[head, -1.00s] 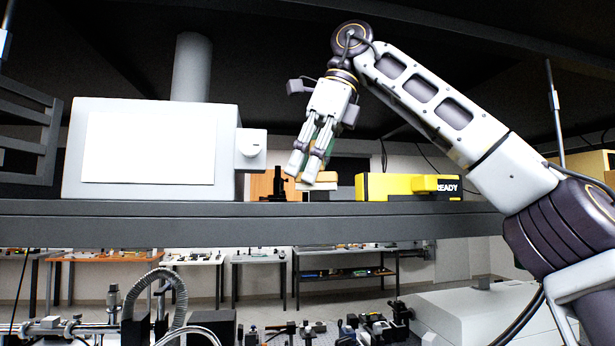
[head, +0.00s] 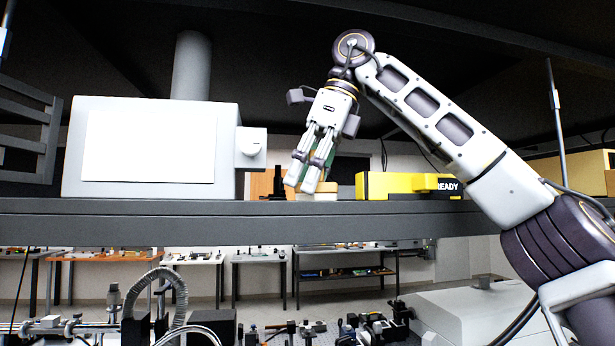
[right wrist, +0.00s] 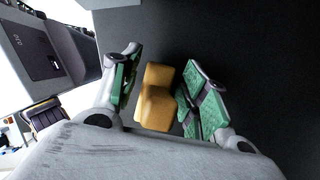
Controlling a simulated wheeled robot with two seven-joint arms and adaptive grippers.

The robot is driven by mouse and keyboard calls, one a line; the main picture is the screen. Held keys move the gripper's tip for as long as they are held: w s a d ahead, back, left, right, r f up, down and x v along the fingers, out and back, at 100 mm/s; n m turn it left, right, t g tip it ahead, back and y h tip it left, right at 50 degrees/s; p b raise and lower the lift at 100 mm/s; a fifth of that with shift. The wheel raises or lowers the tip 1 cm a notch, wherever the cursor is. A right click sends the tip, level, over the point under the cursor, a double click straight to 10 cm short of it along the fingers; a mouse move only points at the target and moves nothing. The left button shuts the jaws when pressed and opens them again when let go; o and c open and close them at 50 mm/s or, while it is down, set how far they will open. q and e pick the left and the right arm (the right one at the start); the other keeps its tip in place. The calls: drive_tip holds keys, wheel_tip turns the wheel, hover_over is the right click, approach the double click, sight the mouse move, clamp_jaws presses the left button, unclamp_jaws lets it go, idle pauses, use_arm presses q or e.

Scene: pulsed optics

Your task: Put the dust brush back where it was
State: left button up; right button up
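My right gripper (head: 306,186) hangs fingers down at the shelf, in front of a pale tan thing (head: 325,188) that it partly hides. In the right wrist view, its green-padded fingers (right wrist: 160,92) stand apart. An orange-tan, blocky thing with a narrower waist (right wrist: 157,97) shows between them, with gaps on both sides. It may be the dust brush, but I see no bristles and cannot tell for sure. My left gripper is not in view.
A dark shelf (head: 300,209) crosses the view. On it stand a large grey box (head: 88,190) at left and a yellow box marked READY (head: 395,186) at right. An orange-brown panel (head: 262,182) shows behind. Optics crowd the bench below.

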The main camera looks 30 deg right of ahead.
sight(325, 183)
drive_tip(key=shift+r, duration=0.25)
idle(0.3)
drive_tip(key=shift+v, duration=2.45)
drive_tip(key=shift+r, duration=0.25)
drive_tip(key=shift+s+d+r, duration=0.1)
drive_tip(key=shift+d+r, duration=0.1)
drive_tip(key=shift+r, duration=0.1)
drive_tip(key=shift+s+d+r, duration=0.1)
drive_tip(key=shift+r, duration=0.25)
drive_tip(key=shift+s+d+r, duration=0.1)
drive_tip(key=shift+r, duration=0.05)
drive_tip(key=shift+s, duration=0.1)
